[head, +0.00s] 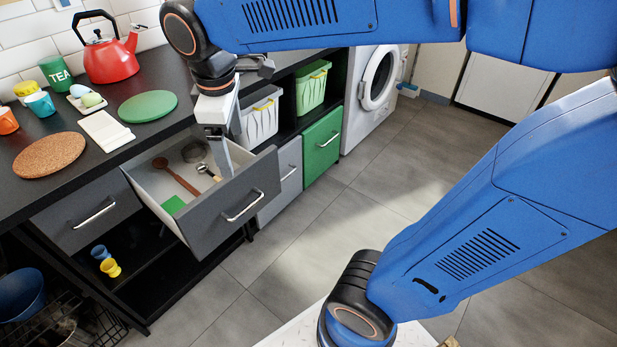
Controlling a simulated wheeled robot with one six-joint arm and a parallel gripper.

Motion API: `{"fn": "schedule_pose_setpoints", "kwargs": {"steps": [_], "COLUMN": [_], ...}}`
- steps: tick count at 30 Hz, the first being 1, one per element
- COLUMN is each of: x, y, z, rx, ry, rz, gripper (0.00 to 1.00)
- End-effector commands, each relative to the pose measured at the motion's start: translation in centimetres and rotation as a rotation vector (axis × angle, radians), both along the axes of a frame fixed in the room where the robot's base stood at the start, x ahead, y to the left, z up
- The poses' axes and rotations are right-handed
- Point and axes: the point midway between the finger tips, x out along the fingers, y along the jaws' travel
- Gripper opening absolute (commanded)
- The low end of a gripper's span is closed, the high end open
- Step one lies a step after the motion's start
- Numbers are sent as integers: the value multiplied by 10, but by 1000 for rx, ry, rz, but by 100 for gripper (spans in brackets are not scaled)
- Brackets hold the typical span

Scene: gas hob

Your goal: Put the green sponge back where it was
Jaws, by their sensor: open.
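A flat, bright green square (173,204), which looks like the green sponge, lies in the front left corner of the open drawer (205,221). A wooden spoon (176,176), a metal ring-shaped item (194,151) and a metal utensil with a dark handle (208,171) lie in the same drawer. My gripper (219,153) points down over the drawer's right, rear part. It is open, with nothing visible in it, and stands apart from the green square. It hides part of the drawer's right side.
The counter above holds a red kettle (110,60), a green round mat (147,106), a cork mat (49,155), a white dish (88,103) with pale blue and pale green pieces, and cups. Bins (260,117) stand right of the drawer. The floor ahead is clear.

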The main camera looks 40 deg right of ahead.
Motion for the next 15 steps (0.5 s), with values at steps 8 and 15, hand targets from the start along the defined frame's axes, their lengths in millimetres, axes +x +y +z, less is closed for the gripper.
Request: {"fn": "schedule_pose_setpoints", "kwargs": {"steps": [8,15], "x": [-61,-106], "y": [-68,-100], "z": [-23,-51], "rx": [149,267], "ry": [-117,-207], "rz": [-432,-755], "gripper": [84,84]}}
